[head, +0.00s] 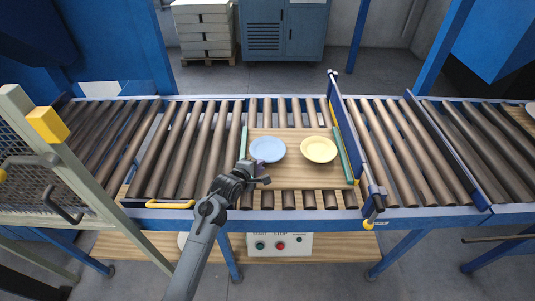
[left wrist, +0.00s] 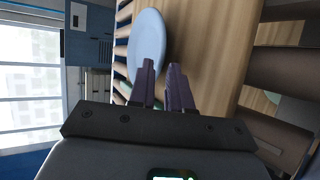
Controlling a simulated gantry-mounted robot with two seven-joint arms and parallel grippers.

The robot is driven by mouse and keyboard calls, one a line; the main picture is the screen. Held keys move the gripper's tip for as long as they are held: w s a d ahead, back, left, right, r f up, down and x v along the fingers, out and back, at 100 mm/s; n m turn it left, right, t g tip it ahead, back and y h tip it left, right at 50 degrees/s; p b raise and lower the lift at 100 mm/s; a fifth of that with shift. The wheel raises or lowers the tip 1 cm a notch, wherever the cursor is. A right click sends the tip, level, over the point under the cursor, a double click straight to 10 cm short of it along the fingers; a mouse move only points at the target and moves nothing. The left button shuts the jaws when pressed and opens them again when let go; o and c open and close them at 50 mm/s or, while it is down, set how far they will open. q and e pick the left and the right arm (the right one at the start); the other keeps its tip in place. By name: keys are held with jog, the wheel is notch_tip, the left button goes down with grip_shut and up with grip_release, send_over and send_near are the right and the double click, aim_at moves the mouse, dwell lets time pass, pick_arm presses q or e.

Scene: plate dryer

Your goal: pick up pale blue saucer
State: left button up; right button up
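The pale blue saucer (head: 267,149) lies on a wooden board (head: 290,180) on the roller conveyor, left of a yellow saucer (head: 318,149). My left gripper (head: 262,172) is just in front of the pale blue saucer's near edge. In the left wrist view, the pale blue saucer (left wrist: 149,42) is just beyond the fingertips, and one finger overlaps its edge. The two dark fingers of the left gripper (left wrist: 161,68) stand apart with nothing seen held between them. Whether they touch the saucer cannot be told. My right gripper is not in view.
Green strips edge the board left and right (head: 345,155). A blue upright barrier (head: 354,140) stands to the right of the board. A mesh guard (head: 25,155) stands at the left. A control box with buttons (head: 280,245) sits below the conveyor.

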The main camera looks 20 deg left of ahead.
aim_at(268, 151)
pick_arm(q)
jog(key=shift+b+x, duration=1.2)
jog(key=shift+x, duration=1.85)
jog(key=shift+f, duration=0.1)
grip_shut()
